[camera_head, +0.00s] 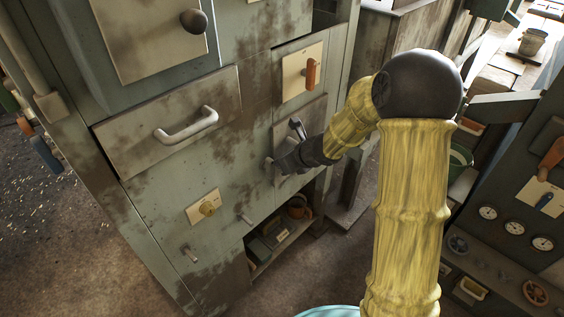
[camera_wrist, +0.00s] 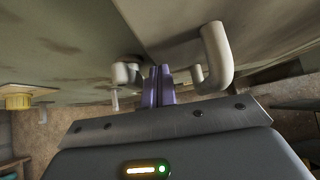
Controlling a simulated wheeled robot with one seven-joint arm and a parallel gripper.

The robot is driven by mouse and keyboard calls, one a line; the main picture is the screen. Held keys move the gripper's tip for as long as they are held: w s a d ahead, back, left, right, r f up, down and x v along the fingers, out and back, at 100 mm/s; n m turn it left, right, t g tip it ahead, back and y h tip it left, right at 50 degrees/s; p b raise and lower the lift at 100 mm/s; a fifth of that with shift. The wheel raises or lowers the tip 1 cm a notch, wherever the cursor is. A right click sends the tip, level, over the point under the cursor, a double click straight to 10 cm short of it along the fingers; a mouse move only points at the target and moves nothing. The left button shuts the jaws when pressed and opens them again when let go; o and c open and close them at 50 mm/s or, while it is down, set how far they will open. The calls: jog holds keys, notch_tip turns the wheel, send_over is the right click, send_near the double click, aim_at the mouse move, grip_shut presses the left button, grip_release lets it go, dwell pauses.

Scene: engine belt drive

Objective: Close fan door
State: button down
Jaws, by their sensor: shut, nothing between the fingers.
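A small worn metal door panel (camera_head: 310,112) is set in the grey-green cabinet, with a dark bar handle (camera_head: 297,128). I take it to be the fan door, but no fan is visible, and I cannot tell whether it stands slightly open. My gripper (camera_head: 270,166) is at the cabinet front, just below that handle. In the wrist view my gripper (camera_wrist: 158,72) has its purple fingers together and empty. A pale curved handle (camera_wrist: 216,58) is just to their right, and a small pale fitting (camera_wrist: 127,74) is to their left. I cannot tell whether the fingers touch either.
A drawer with a pale handle (camera_head: 187,125) is left of my arm. A red-orange switch (camera_head: 310,74) sits above the gripper, and a yellow knob (camera_head: 207,208) is lower left. An open shelf (camera_head: 262,266) with boxes lies below. A gauge panel (camera_head: 514,227) stands at right.

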jog(key=s+d+f+p+v, duration=0.1)
jog(key=f+p+v, duration=0.1)
jog(key=v, duration=1)
jog(key=shift+s+d+r+p, duration=0.25)
jog(key=shift+s+d+p, duration=0.1)
jog(key=shift+s+d, duration=0.1)
